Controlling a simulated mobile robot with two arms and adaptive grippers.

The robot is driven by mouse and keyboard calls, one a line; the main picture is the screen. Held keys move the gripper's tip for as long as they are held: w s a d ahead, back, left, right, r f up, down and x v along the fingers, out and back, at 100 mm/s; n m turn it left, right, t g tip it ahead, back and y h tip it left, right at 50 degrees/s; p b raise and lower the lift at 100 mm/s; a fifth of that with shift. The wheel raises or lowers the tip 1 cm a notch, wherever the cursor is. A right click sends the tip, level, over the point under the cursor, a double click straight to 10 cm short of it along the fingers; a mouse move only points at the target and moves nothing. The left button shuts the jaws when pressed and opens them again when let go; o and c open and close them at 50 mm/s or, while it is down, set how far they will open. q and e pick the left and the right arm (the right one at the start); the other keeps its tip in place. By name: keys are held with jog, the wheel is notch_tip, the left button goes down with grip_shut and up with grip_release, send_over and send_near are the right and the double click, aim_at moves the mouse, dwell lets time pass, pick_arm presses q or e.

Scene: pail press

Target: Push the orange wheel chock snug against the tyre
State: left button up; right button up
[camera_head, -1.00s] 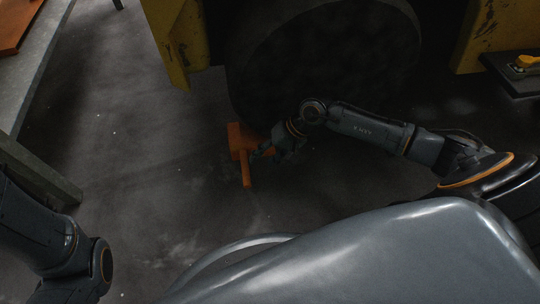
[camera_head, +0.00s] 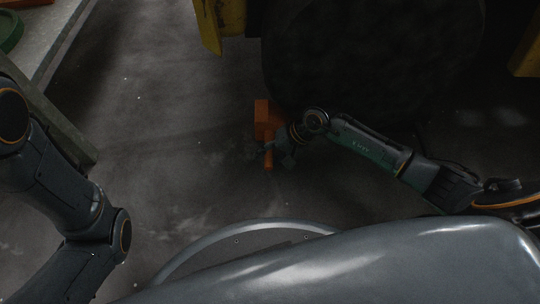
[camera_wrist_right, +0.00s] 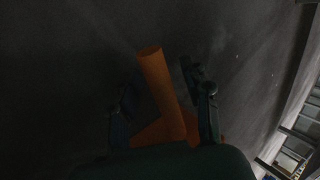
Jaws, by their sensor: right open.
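The orange wheel chock (camera_head: 263,112) lies on the floor at the lower left of the big dark tyre (camera_head: 370,55). Its bar-like handle (camera_head: 268,163) points toward me. I cannot tell whether chock and tyre touch in the dim light. My right gripper (camera_head: 268,150) is at the handle and partly covers the chock. In the right wrist view the open fingers (camera_wrist_right: 165,95) stand on either side of the orange handle (camera_wrist_right: 156,75), with dark space showing beside it. My left arm shows at the left, but its gripper is out of view.
A yellow vehicle part (camera_head: 222,22) hangs left of the tyre. A grey bench (camera_head: 58,35) with a green round thing (camera_head: 10,30) stands at the upper left. The floor (camera_head: 170,130) between bench and chock is clear.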

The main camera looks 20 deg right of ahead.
grip_shut()
dwell(0.4)
jog(key=shift+w+r, duration=0.15)
jog(key=shift+d, duration=0.15)
jog(key=shift+d, duration=0.1)
